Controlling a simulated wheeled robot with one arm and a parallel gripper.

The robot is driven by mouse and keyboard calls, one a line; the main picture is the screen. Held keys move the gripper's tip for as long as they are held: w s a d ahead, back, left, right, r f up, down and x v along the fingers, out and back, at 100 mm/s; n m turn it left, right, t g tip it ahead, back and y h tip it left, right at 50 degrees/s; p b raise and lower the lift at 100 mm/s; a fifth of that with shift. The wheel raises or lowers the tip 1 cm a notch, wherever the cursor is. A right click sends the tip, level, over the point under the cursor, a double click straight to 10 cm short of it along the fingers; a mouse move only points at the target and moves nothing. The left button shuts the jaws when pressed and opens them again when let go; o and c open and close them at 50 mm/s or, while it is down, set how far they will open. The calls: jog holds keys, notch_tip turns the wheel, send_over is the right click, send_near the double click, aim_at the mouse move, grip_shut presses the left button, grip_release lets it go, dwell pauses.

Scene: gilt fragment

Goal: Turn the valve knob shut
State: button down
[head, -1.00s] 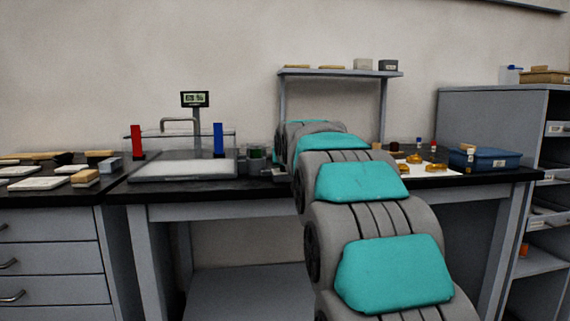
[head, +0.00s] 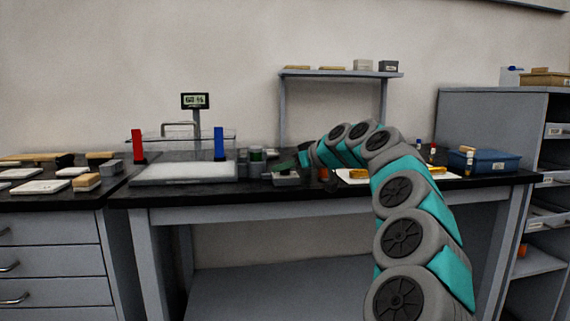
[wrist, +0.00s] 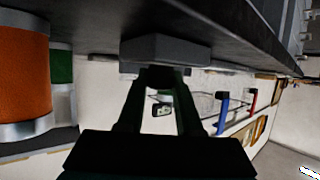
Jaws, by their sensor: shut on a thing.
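My gripper (head: 280,167) reaches in from the right, low over the bench, at a small grey box (head: 287,179) near the front edge. In the wrist view, which is upside down, the fingers (wrist: 160,80) are closed in on a small dark knob (wrist: 160,74) next to the grey box (wrist: 165,48). The fingers hide most of the knob, so its turn angle cannot be read. In the head view the knob is too small and covered to make out.
An orange jar (wrist: 22,75) is close beside my gripper. A blue tray (head: 484,161) lies at right.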

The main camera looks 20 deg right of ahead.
jog(key=shift+r+n+y+p, duration=0.2)
jog(key=shift+n+y+p, duration=0.6)
jog(key=shift+y+p, duration=0.1)
jog(key=shift+n+g+y, duration=0.3)
jog(key=shift+g, duration=0.1)
jog(key=c, duration=0.6)
grip_release()
jog(key=shift+f, duration=0.1)
jog(key=v, duration=0.8)
jog(key=shift+a, duration=0.1)
